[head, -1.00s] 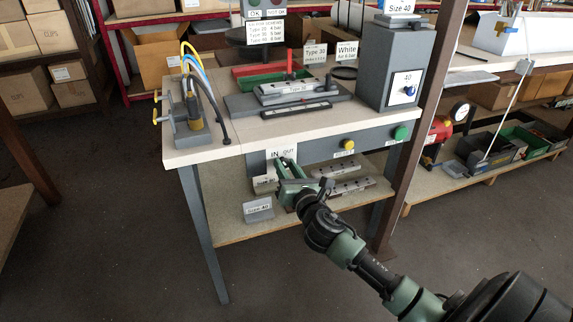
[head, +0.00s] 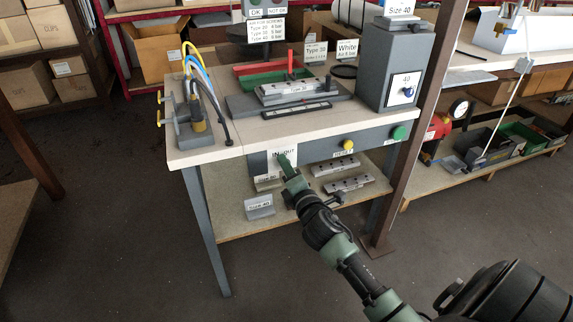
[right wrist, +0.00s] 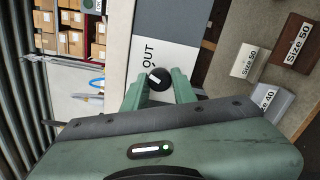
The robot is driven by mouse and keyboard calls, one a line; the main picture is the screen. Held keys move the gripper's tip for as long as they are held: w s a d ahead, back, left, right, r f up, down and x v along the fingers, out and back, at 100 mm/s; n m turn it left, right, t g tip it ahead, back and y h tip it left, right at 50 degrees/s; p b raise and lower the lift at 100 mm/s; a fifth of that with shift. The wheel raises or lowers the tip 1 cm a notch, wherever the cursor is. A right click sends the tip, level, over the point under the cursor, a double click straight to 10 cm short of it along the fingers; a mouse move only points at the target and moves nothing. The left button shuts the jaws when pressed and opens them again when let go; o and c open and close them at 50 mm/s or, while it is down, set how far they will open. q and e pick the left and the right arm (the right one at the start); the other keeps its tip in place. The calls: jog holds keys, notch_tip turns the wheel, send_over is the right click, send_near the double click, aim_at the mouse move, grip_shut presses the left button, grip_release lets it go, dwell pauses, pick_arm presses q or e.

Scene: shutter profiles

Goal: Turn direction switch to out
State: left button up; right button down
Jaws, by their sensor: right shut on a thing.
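The direction switch is a round black knob (right wrist: 158,80) with a white mark on its face, on a white IN/OUT plate (head: 284,154) on the front of the bench. In the right wrist view the OUT lettering lies just beyond the knob, and IN is not visible. My right gripper (right wrist: 160,88) has its green fingers on either side of the knob, shut on it. In the head view the right gripper (head: 286,164) is at the plate and its fingers hide the knob. I cannot tell which word the white mark points to. My left gripper is not in view.
A yellow button (head: 348,145) and a green button (head: 398,132) sit to the right on the same panel. Below, the lower shelf (head: 240,217) holds metal profile blocks and size signs. A brown post (head: 412,150) stands to the right of the bench.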

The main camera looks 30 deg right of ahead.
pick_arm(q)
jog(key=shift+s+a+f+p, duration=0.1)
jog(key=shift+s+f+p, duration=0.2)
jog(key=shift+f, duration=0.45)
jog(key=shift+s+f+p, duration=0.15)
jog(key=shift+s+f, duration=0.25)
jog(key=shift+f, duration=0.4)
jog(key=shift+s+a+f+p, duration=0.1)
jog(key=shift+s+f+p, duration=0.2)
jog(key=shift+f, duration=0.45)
pick_arm(e)
jog(key=shift+m, duration=2.2)
jog(key=c, duration=1.1)
grip_release()
jog(key=shift+d, duration=0.1)
jog(key=shift+c, duration=0.2)
jog(key=shift+s, duration=0.1)
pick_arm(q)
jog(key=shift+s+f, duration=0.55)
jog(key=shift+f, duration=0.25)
pick_arm(e)
jog(key=v, duration=0.7)
jog(key=shift+s, duration=0.35)
